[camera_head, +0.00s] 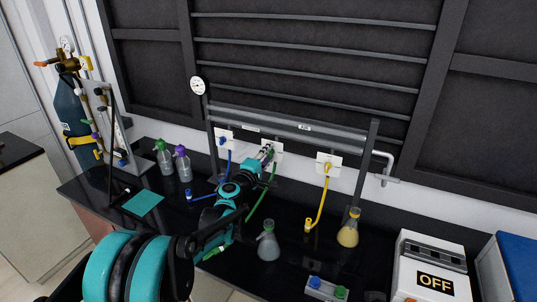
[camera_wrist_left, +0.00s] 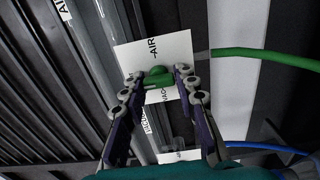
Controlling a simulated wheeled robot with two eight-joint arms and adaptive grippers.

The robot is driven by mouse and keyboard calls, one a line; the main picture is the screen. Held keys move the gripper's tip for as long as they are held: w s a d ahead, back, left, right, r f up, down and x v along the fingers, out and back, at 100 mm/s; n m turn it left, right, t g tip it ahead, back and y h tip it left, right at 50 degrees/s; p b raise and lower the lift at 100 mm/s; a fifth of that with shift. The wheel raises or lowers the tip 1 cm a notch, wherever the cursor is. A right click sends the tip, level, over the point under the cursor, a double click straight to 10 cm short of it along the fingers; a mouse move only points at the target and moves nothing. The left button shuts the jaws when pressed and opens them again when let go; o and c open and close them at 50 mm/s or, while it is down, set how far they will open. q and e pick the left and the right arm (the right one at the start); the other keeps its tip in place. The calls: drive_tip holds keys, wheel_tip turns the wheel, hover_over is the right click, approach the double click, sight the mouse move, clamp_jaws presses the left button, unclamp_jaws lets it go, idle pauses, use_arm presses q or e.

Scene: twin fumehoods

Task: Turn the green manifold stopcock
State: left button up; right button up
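The green manifold stopcock (camera_wrist_left: 157,76) sits on a white plate (camera_wrist_left: 125,58) marked "AIR" and "VAC" in the left wrist view. My left gripper (camera_wrist_left: 160,76) is open, with one finger on each side of the stopcock. Small gaps seem to show between the fingertips and the green handle; contact is hard to judge. In the head view my left gripper (camera_head: 266,152) reaches up to the middle white plate (camera_head: 278,156) on the manifold and mostly hides the stopcock there. My right gripper is not in view.
A blue valve (camera_head: 221,140) and a yellow valve (camera_head: 327,167) flank the middle plate, with hoses hanging down. A green hose (camera_head: 262,204) runs beside my arm. An "OFF" device (camera_head: 434,265) is at right.

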use_arm(q)
drive_tip(key=shift+o, duration=1.3)
drive_tip(key=v, duration=1.2)
drive_tip(key=shift+s+d, duration=0.1)
